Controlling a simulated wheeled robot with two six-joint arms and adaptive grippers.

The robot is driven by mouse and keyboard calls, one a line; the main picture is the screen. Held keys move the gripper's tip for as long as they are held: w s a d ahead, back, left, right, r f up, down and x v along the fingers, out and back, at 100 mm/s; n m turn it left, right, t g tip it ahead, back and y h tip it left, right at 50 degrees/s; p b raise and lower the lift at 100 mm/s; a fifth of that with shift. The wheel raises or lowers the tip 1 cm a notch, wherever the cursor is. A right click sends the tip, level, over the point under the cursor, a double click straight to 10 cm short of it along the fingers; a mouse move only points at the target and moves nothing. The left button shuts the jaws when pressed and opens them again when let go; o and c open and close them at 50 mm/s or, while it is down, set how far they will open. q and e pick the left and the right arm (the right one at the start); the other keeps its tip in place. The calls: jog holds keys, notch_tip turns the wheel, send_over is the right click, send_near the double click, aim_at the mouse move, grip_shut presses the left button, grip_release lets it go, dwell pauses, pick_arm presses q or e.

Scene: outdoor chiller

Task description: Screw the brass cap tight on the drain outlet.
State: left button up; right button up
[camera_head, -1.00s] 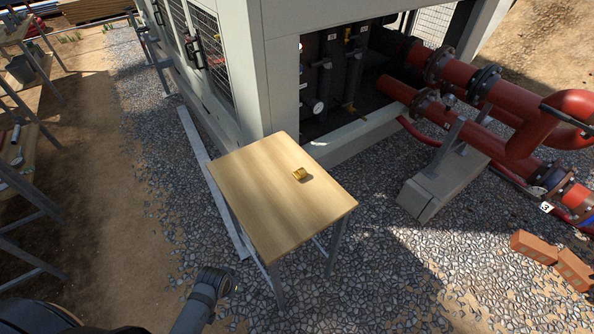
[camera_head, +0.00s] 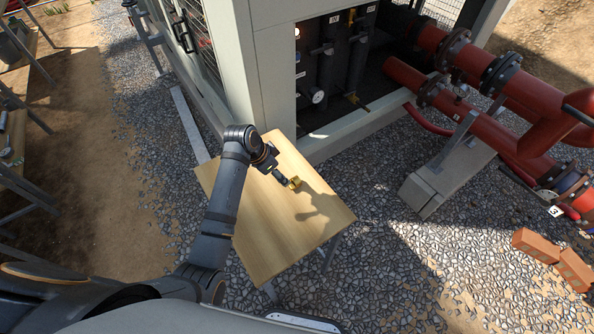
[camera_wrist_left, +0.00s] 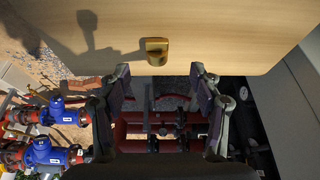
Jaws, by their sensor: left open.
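The brass cap (camera_head: 295,183) sits on the wooden table (camera_head: 270,240) in front of the chiller. My left gripper (camera_head: 281,179) is right by the cap in the head view, reaching in from the left. In the left wrist view the cap (camera_wrist_left: 154,52) lies on the tabletop, ahead of the open fingers (camera_wrist_left: 161,78) and roughly centred between them. The fingers are empty. A small brass fitting (camera_head: 358,103) low in the chiller opening looks like the drain outlet. My right gripper does not show.
Dark pipes and a gauge (camera_head: 318,96) fill the chiller opening. Thick red pipes (camera_head: 470,128) run to the right on a concrete support (camera_head: 432,185). Orange bricks (camera_head: 535,247) lie at the lower right. Gravel surrounds the table.

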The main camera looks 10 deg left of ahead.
pick_arm(q)
jog(key=w, duration=0.1)
send_over(292, 183)
jog(key=s+a, duration=0.2)
notch_tip(292, 183, down, 4)
jog(key=shift+w+f, duration=0.25)
jog(key=shift+w, duration=0.05)
jog(key=shift+d+f+p, duration=0.25)
jog(key=shift+f+p, duration=0.25)
jog(key=shift+x, duration=2)
jog(key=shift+d+r, duration=0.1)
jog(key=c, duration=1.3)
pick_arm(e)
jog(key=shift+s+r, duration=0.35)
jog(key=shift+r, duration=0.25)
